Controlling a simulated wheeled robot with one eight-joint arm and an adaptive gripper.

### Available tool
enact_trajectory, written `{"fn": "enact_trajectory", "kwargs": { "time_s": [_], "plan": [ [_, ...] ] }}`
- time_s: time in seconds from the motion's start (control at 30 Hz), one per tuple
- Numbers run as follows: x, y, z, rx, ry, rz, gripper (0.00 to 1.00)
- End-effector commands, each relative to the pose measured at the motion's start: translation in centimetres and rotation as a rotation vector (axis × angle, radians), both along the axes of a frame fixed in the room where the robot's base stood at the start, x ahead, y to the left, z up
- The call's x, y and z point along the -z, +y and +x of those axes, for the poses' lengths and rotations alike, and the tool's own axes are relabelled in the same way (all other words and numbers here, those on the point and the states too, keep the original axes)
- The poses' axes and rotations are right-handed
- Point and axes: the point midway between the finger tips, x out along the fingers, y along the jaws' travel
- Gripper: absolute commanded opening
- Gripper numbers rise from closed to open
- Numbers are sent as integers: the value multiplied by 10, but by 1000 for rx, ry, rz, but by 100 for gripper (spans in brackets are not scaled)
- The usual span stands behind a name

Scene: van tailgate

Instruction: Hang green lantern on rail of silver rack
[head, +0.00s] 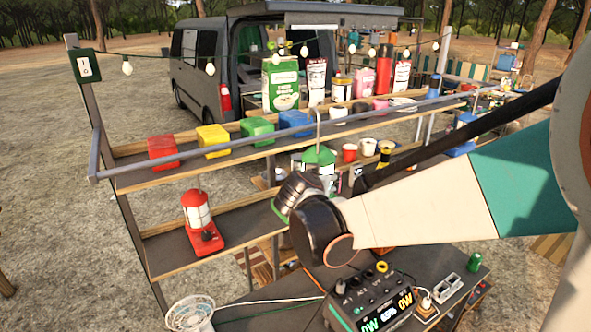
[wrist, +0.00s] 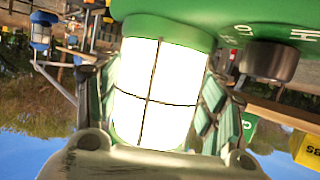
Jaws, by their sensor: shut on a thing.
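The green lantern (head: 318,157) shows in the head view in front of the silver rack, its green cap just below the rail. Its thin hook rises to the height of the rail (head: 240,137); I cannot tell whether it is over the rail or only in front of it. My gripper (wrist: 155,100) is shut on the lantern, with a finger on each side of the white, wire-caged body (wrist: 160,90). In the head view my arm hides the lower part of the lantern and most of the gripper.
A red lantern (head: 198,218) stands on the lower shelf at left. Red, yellow, green and blue boxes (head: 213,140) line the upper shelf behind the rail. Cups (head: 349,152) are right of the lantern. A power station (head: 375,300) and a fan (head: 190,313) are in front.

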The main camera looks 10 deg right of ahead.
Motion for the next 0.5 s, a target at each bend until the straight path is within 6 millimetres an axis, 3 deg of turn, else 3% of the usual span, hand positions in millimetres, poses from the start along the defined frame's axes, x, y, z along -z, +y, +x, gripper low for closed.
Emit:
{"fn": "enact_trajectory", "kwargs": {
  "time_s": [0.5],
  "plan": [
    [0, 11, 35, 0, -1, 0, 11]
  ]
}}
